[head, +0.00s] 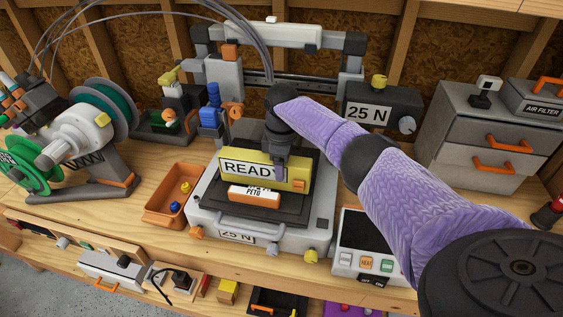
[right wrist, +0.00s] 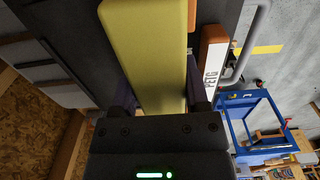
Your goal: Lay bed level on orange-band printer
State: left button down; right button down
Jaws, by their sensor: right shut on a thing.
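The long yellow block marked READY (head: 235,168), which looks like the bed level, is in my right gripper (head: 281,168). The gripper is shut on it from above. The block is over the dark bed of the printer (head: 205,215); I cannot tell whether it touches the bed. It fills the middle of the right wrist view (right wrist: 152,45), between the fingers (right wrist: 158,105). An orange and white PETG piece (head: 254,196) is just in front of the block, and also shows beside it in the right wrist view (right wrist: 210,70). My left gripper is not in view.
An orange tray (head: 160,215) stands left of the printer, and a control panel with buttons (head: 362,262) right of it. Spools (head: 108,98) are at the left. Grey drawers (head: 475,140) stand at the right. Printer frame and cables (head: 255,45) rise behind.

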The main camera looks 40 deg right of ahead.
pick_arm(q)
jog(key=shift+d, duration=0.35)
pick_arm(e)
jog(key=shift+f, duration=0.1)
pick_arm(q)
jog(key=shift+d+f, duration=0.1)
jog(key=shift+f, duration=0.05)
pick_arm(e)
jog(key=shift+f, duration=0.2)
grip_release()
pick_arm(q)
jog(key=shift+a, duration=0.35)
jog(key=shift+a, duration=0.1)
